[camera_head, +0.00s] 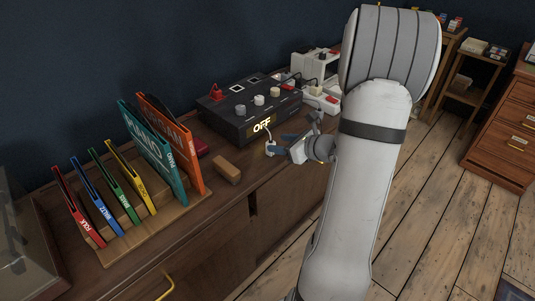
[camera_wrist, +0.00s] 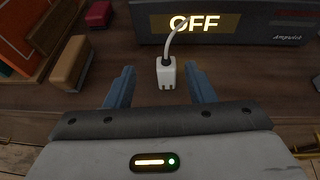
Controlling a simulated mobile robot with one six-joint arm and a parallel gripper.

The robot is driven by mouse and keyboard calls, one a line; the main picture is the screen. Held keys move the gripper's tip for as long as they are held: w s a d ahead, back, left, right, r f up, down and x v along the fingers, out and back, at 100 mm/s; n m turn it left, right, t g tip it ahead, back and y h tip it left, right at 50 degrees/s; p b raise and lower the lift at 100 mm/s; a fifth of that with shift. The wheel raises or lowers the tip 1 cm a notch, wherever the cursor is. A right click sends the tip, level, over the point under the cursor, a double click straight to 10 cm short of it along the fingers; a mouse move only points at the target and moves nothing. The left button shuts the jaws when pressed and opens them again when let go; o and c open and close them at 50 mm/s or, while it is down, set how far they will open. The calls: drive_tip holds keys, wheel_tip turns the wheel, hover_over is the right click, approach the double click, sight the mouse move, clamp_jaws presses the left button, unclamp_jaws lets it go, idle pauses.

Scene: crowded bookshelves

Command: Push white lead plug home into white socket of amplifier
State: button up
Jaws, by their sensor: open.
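The black amplifier (camera_head: 228,120) stands on the wooden cabinet top, its front display reading OFF; its lower front also shows in the wrist view (camera_wrist: 240,31). The white lead plug (camera_wrist: 166,75) stands in front of it, prongs toward my wrist camera, its white cord rising past the display. In the head view the plug (camera_head: 270,148) is small, beside my fingertips. My gripper (camera_head: 279,143) is open, with one blue finger on either side of the plug and gaps showing in the wrist view. I cannot pick out the white socket.
A tan block (camera_head: 227,170) and a record rack (camera_head: 128,243) with coloured sleeves stand to the left. A red plug (camera_head: 215,92) sits on the amplifier's left end. White devices with cords (camera_head: 315,68) crowd behind its right end. The cabinet's front edge is close.

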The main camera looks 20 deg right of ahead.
sight(267, 143)
drive_tip(key=shift+w+d+f, duration=0.2)
drive_tip(key=shift+w+f, duration=0.15)
drive_tip(key=x, duration=0.2)
drive_tip(key=b+x, duration=0.1)
drive_tip(key=x, duration=0.4)
drive_tip(key=shift+d+f, duration=0.1)
drive_tip(key=shift+f, duration=0.25)
drive_tip(key=shift+s, duration=0.1)
clamp_jaws()
